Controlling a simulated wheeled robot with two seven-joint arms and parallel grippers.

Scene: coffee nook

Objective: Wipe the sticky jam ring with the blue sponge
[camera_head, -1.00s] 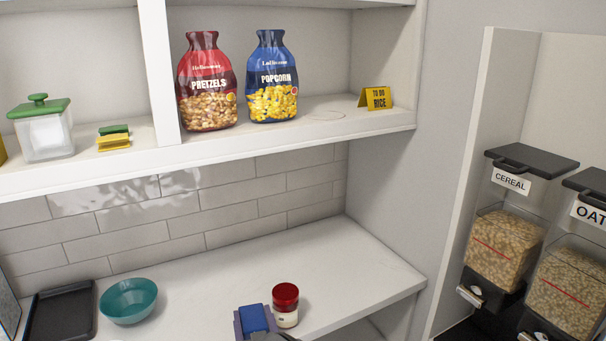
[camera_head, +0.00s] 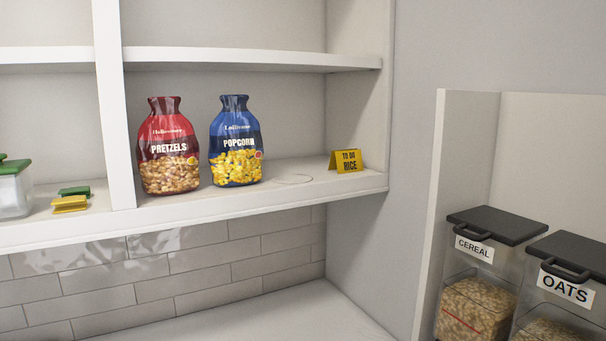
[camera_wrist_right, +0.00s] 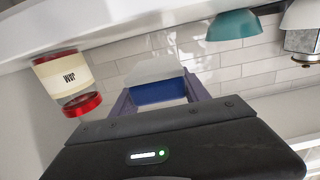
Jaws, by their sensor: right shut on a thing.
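The jam ring (camera_head: 294,179) shows as a faint round outline on the shelf board, between the popcorn bag and the yellow sign. In the right wrist view, which looks upside down, my right gripper (camera_wrist_right: 160,94) is shut on the blue sponge (camera_wrist_right: 158,92). The sponge sits between its two purple-grey fingers, with a pale part beyond the blue. The head view shows neither gripper nor the sponge. My left gripper is in no view.
A pretzel bag (camera_head: 169,150), a popcorn bag (camera_head: 236,145) and a yellow sign (camera_head: 346,160) stand around the ring; another shelf board (camera_head: 250,60) is above. The wrist view shows a red-lidded jar (camera_wrist_right: 66,82) and teal bowl (camera_wrist_right: 232,26). Cereal (camera_head: 478,300) and oats dispensers (camera_head: 560,300) stand right.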

